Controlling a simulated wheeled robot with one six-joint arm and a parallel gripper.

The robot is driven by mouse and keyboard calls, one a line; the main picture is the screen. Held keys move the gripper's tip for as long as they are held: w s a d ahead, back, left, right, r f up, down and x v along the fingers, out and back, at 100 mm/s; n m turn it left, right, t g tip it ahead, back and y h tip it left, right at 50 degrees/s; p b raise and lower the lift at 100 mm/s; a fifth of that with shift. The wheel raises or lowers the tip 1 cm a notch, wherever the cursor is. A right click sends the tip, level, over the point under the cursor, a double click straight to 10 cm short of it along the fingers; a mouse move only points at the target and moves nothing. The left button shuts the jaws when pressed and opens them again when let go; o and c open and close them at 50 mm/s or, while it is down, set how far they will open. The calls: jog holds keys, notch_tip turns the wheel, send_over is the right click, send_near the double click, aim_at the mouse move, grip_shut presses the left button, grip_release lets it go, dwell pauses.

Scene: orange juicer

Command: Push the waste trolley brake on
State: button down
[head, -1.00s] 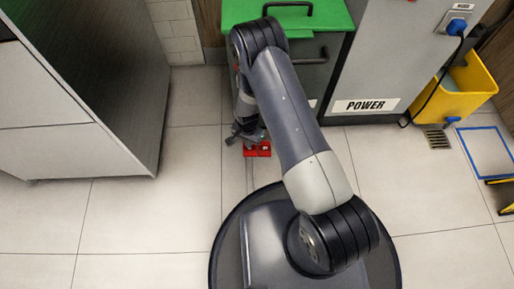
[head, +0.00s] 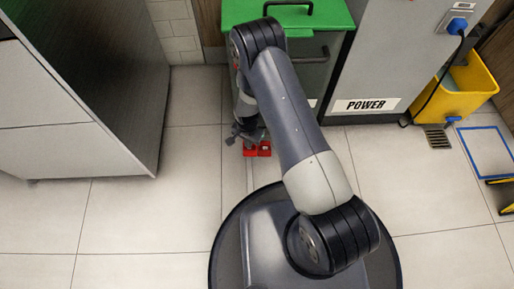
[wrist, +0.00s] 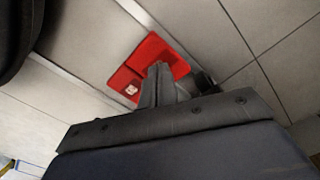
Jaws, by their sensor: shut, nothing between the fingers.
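The waste trolley (head: 290,18) is a grey box with a green lid at the top middle of the head view, partly hidden by my arm. Its brake is a red pedal (head: 264,148) low at the trolley's front, near the floor. The pedal also shows in the wrist view (wrist: 168,54), with a small white mark on its left part. My gripper (head: 231,139) is at the pedal's left side in the head view. In the wrist view my shut, empty gripper (wrist: 158,70) overlaps the pedal's lower edge. I cannot tell whether the fingertips touch it.
A steel cabinet (head: 80,100) stands at the left. A grey unit marked POWER (head: 366,105) stands right of the trolley. A yellow bin (head: 465,88) and a floor drain (head: 437,138) are farther right. The tiled floor between is clear.

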jog(key=shift+f+b, duration=0.8)
jog(key=shift+f, duration=0.2)
jog(key=shift+r, duration=0.1)
jog(key=shift+r+p, duration=2.1)
jog(key=shift+r, duration=1.4)
jog(key=shift+f, duration=0.1)
jog(key=shift+f+b, duration=2.1)
jog(key=shift+f, duration=1.45)
jog(key=shift+r, duration=0.15)
